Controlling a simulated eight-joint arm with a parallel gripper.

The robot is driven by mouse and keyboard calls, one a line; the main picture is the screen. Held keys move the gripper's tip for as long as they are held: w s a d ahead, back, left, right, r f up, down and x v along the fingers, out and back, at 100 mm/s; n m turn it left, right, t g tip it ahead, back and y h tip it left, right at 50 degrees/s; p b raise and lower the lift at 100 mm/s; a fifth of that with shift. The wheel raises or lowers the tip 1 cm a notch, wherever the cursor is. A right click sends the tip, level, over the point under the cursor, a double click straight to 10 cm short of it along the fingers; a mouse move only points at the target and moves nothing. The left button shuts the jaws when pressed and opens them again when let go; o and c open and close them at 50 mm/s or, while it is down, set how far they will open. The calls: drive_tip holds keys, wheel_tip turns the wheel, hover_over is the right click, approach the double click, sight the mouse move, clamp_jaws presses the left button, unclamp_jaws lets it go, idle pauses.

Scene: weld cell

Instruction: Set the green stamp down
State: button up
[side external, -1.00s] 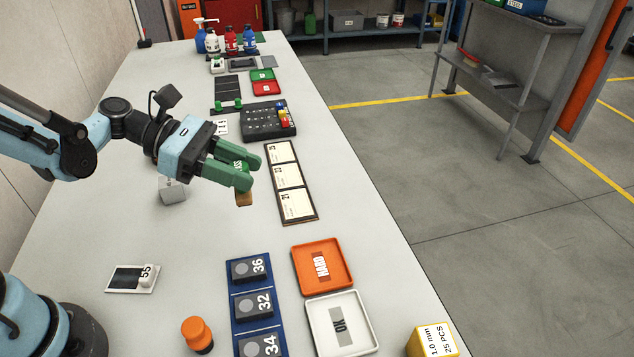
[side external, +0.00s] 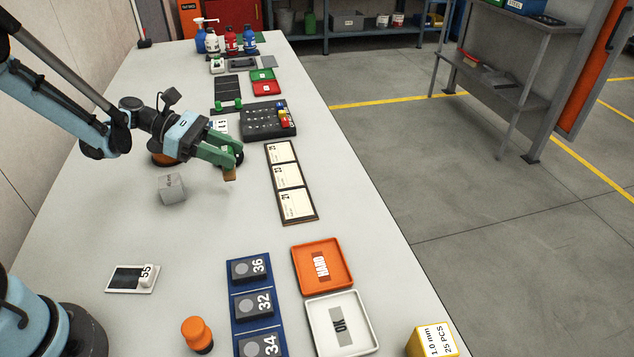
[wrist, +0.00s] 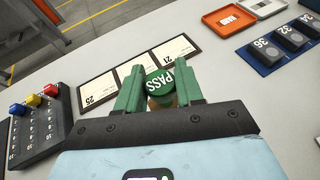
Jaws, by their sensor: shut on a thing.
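The green stamp (wrist: 161,85) has "PASS" in white on its round top. In the wrist view it sits between the two green fingers of my gripper (wrist: 160,92), which is shut on it. In the side view my gripper (side external: 232,158) covers most of the stamp, and its wooden lower end (side external: 229,174) shows below the fingertips. The stamp is left of the framed card strip (side external: 301,207). It seems to be held a little above the table, but the gap is hard to judge.
A black block with coloured pieces (side external: 262,125) stands just beyond the gripper. A grey cube (side external: 172,188) is to the left, with a partly hidden orange-and-dark round thing (side external: 160,159) behind it. Orange (side external: 341,281) and white (side external: 368,336) trays lie nearer. Bare table lies between.

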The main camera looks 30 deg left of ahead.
sight(229, 174)
drive_tip(key=shift+w+a+f, duration=0.2)
drive_tip(key=shift+a+f, duration=0.15)
drive_tip(key=shift+f, duration=1.9)
drive_tip(key=shift+f, duration=0.1)
drive_tip(key=o, duration=1)
